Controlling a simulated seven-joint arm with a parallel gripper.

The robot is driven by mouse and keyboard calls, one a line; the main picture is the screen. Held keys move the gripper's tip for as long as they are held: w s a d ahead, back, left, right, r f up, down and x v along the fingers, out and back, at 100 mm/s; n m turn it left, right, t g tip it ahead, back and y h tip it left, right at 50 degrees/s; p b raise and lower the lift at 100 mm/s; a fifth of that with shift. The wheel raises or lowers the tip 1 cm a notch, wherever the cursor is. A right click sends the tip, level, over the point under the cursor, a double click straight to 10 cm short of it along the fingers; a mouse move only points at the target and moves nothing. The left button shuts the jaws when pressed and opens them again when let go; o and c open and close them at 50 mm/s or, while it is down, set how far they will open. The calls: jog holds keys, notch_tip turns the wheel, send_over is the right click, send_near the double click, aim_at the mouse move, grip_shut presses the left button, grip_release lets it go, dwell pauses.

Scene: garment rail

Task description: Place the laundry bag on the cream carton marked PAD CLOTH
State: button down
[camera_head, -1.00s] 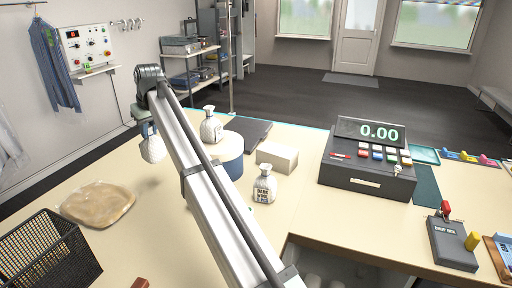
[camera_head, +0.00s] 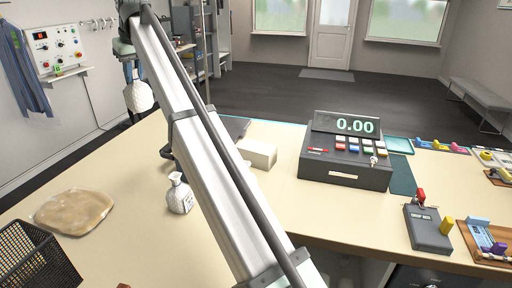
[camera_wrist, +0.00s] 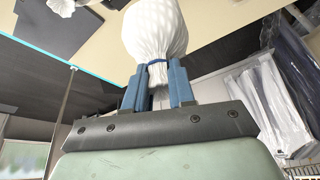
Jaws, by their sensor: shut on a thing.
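The laundry bag, a white pleated bag (camera_head: 139,96), hangs below my gripper (camera_head: 127,62) in the head view, raised at the far left edge of the counter. In the wrist view, my gripper's blue fingers (camera_wrist: 156,80) are shut on the bag's gathered neck, and its white body (camera_wrist: 156,30) bulges beyond them. A plain cream carton (camera_head: 258,153) stands on the counter, well to the right of the bag and apart from it. My arm hides its left side, and no lettering on it is legible.
A small white labelled bag (camera_head: 179,197) stands beside my arm. A cash register (camera_head: 346,150) stands right of the carton. A tan flat bundle (camera_head: 72,211) and black basket (camera_head: 38,262) are at left. My arm hides the counter's middle.

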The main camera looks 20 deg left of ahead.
jog(key=w+d+m+t+h, duration=0.1)
jog(key=w+d+m, duration=0.1)
jog(key=w+d, duration=0.65)
jog(key=w+d+m, duration=0.2)
jog(key=w+d, duration=0.4)
jog(key=d, duration=0.6)
jog(key=w+d+m+t+h, duration=0.1)
jog(key=w+d+m, duration=0.2)
jog(key=w+d, duration=0.65)
notch_tip(320, 180, down, 21)
jog(key=s+d, duration=0.1)
jog(key=shift+s, duration=0.3)
jog(key=shift+d+f, duration=0.1)
jog(key=shift+f, duration=0.05)
jog(key=c, duration=1)
grip_release()
jog(key=shift+o, duration=0.2)
jog(key=v, duration=1.2)
